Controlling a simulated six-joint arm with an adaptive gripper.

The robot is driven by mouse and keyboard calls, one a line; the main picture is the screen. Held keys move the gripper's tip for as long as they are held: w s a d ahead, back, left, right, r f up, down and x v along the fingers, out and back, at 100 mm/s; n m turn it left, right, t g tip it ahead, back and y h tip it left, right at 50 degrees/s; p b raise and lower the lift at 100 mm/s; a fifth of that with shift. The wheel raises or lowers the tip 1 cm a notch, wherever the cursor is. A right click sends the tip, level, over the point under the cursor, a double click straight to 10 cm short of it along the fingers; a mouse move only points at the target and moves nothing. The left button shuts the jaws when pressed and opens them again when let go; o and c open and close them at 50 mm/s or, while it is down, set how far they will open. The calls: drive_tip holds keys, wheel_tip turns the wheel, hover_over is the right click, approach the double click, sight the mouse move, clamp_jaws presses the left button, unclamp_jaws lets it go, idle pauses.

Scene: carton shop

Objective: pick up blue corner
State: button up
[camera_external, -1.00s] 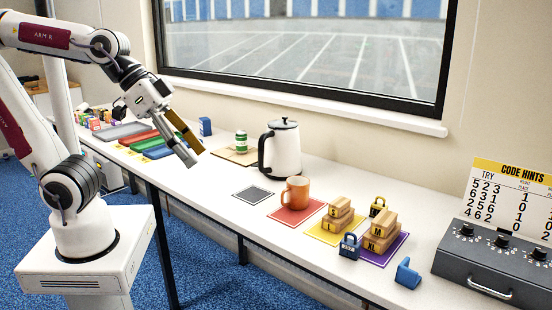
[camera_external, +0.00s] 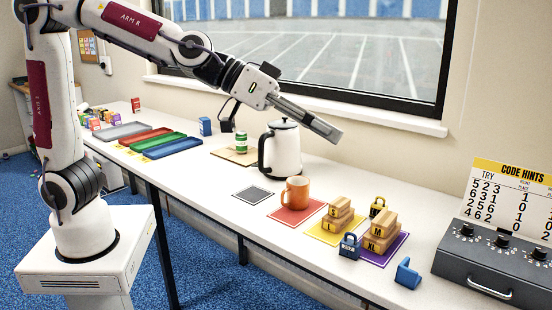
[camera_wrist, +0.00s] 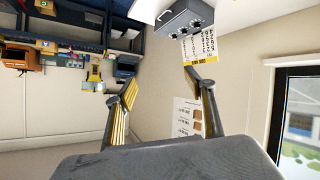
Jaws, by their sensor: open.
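The blue corner (camera_external: 408,274) is a small blue angled piece standing on the white table, right of the purple mat and left of the dark control box. I cannot make it out in the wrist view. My gripper (camera_external: 332,131) is raised high above the table in front of the window, up and to the left of the blue corner and well apart from it. In the wrist view my gripper (camera_wrist: 168,86) has its two fingers spread wide, with nothing between them but the wall behind.
A blue padlock (camera_external: 349,246), stacked wooden blocks (camera_external: 380,231), an orange mug (camera_external: 296,191) and a white kettle (camera_external: 282,150) stand along the table. A dark control box (camera_external: 490,262) sits at the right end. Bare table lies around the blue corner.

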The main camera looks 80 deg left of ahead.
drive_tip(key=w+d+f+n+t+y, duration=0.15)
drive_tip(key=w+d, duration=0.35)
drive_tip(key=w, duration=0.7)
drive_tip(key=n+t+y, duration=0.2)
drive_tip(key=n+y, duration=0.3)
drive_tip(key=y, duration=0.3)
hover_over(406, 273)
drive_tip(key=d, duration=0.7)
wheel_tip(406, 273, down, 18)
drive_tip(key=f, duration=0.1)
drive_tip(key=s+f+y, duration=0.1)
drive_tip(key=s+f, duration=0.1)
drive_tip(key=f, duration=0.2)
drive_tip(key=s+f+n+g+y, duration=0.1)
drive_tip(key=s+f+y, duration=0.1)
drive_tip(key=s+f, duration=0.1)
drive_tip(key=s+a+f+y, duration=0.1)
drive_tip(key=s+f+y, duration=0.1)
drive_tip(key=f, duration=0.3)
drive_tip(key=shift+s+f+n+g+y, duration=0.25)
drive_tip(key=shift+g, duration=0.1)
drive_tip(key=shift+x, duration=1.35)
drive_tip(key=shift+a+f, duration=0.1)
drive_tip(key=shift+f+x, duration=0.15)
drive_tip(key=shift+x, duration=1.1)
drive_tip(key=shift+f+x, duration=0.15)
drive_tip(key=shift+x, duration=1.15)
